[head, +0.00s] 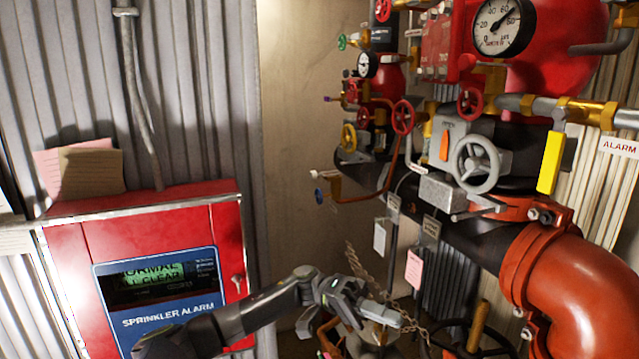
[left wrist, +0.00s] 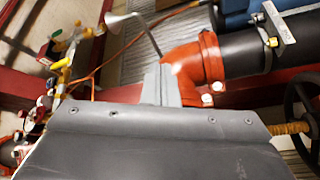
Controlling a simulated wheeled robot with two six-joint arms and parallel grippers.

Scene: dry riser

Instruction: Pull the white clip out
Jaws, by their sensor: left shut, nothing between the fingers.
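I cannot pick out a white clip for certain in either view. My left gripper (head: 392,318) is at the lower middle of the head view, in front of a chain and the lower pipework. It is shut and empty. In the left wrist view its grey fingers (left wrist: 157,84) are together, pointing toward an orange-red pipe elbow (left wrist: 198,62); I cannot tell whether they touch it. My right gripper is in neither view.
A red sprinkler alarm box (head: 225,262) stands at the left. A large orange-red pipe (head: 580,280) fills the lower right. A grey handwheel (head: 477,163), a yellow lever (head: 550,162) and a pink tag (head: 414,269) are near it. A rusty chain (head: 356,262) hangs behind my gripper.

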